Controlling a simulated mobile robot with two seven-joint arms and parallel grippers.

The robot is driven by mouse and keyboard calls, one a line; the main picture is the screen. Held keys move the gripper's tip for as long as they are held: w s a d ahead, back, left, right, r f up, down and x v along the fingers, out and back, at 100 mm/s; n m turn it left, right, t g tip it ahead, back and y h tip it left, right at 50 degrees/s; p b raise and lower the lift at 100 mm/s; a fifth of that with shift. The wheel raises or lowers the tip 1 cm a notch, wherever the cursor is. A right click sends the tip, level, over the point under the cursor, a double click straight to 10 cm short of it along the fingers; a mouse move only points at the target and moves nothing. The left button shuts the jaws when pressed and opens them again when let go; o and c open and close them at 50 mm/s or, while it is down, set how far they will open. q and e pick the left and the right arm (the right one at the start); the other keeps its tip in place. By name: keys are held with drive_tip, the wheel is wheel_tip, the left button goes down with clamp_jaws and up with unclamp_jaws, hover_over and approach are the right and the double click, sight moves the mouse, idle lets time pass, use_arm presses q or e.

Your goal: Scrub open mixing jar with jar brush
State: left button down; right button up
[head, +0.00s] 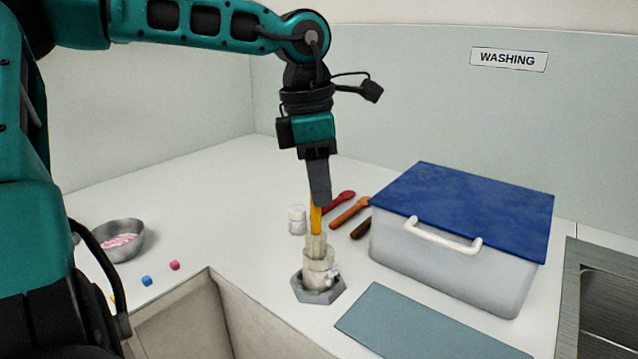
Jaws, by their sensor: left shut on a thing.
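The jar brush (316,220) has a yellow-orange handle and a pale bristle head, and stands upright. My left gripper (320,198) points down from above and is shut on the handle's top. The open mixing jar (319,272) is a small, pale, cloudy vessel directly below. It stands in a grey hexagonal base (320,296) on the counter. The bristle head is at the jar's mouth, its upper part showing above the rim; how deep its lower end reaches is hard to tell. My right gripper is not in view.
A white lidded jar (297,220) and red (340,200), orange (350,213) and brown (362,229) utensils lie behind. A blue-lidded bin (450,262), blue-grey mat (420,325) and sink (605,305) are right. A metal bowl (127,252) and small cubes are left, near the counter's edge.

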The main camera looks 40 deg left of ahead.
use_arm(q)
drive_tip(key=shift+r+p, duration=1.4)
drive_tip(key=shift+r, duration=0.6)
drive_tip(key=shift+r+p, duration=0.65)
drive_tip(key=shift+r, duration=0.25)
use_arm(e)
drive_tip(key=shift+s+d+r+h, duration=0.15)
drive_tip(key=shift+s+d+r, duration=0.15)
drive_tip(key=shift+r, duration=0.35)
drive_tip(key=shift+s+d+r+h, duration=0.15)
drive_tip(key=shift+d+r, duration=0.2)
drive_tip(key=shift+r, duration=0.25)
